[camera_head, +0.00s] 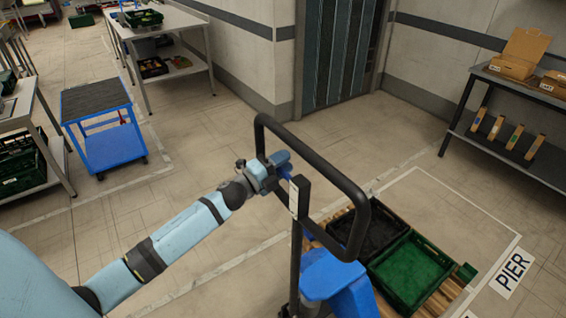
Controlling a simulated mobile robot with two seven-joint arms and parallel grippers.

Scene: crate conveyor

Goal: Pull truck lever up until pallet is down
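The pallet truck's black looped handle (360,205) stands upright in the middle of the view, above its blue body (330,277). My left gripper (283,165) is at the left side of the loop, by the top of the handle post. A small blue lever (286,173) shows right at the fingers. The fingers are small and overlap the handle, so I cannot tell whether they are closed on the lever. The wooden pallet (446,297) lies beyond the truck and carries a black crate (367,232) and a green crate (410,272). My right gripper is out of view.
A floor outline marked PIER (512,271) surrounds the pallet. A blue cart (112,145) stands at the left, near workbenches with crates. A dark shelf table (520,85) with cardboard boxes stands at the right. The floor between the cart and truck is clear.

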